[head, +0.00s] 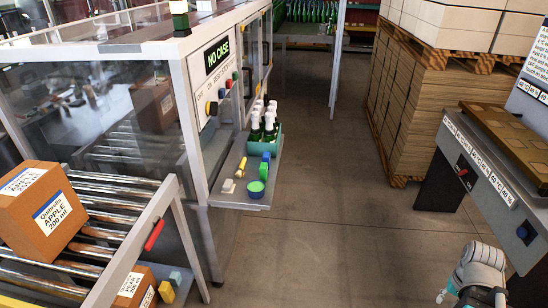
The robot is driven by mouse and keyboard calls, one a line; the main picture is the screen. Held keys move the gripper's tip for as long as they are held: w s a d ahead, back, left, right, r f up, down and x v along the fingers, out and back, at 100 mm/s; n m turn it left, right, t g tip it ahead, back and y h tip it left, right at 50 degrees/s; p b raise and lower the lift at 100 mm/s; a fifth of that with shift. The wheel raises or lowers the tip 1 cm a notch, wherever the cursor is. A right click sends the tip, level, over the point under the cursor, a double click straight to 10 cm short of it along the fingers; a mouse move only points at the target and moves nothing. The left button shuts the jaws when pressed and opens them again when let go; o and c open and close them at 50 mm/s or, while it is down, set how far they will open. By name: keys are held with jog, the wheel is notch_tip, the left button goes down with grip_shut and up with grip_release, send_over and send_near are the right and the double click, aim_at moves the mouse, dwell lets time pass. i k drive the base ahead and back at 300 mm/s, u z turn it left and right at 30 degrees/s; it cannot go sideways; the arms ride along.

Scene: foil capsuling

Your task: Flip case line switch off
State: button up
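A control panel (206,89) on the framed machine carries a lit "NO CASE" display (217,56). A yellow and dark knob (212,108) and several coloured buttons sit near it; their labels are too small to read. A red handle (154,234) is on the side rail of the roller conveyor. A small red switch (463,172) is on the front of the grey machine at right. Which of these is the case line switch I cannot tell. My arm shows at bottom right, with part of my gripper (450,290) at the lower edge, apart from all of them; its fingers are unclear.
Cardboard boxes (40,208) rest on and beside the roller conveyor (110,180). Stacked pallets (425,105) stand at right. The middle floor (340,200) is clear.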

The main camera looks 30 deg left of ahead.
aim_at(211, 108)
jog(key=z, duration=0.05)
jog(key=i, duration=2.65)
jog(key=u, duration=2.7)
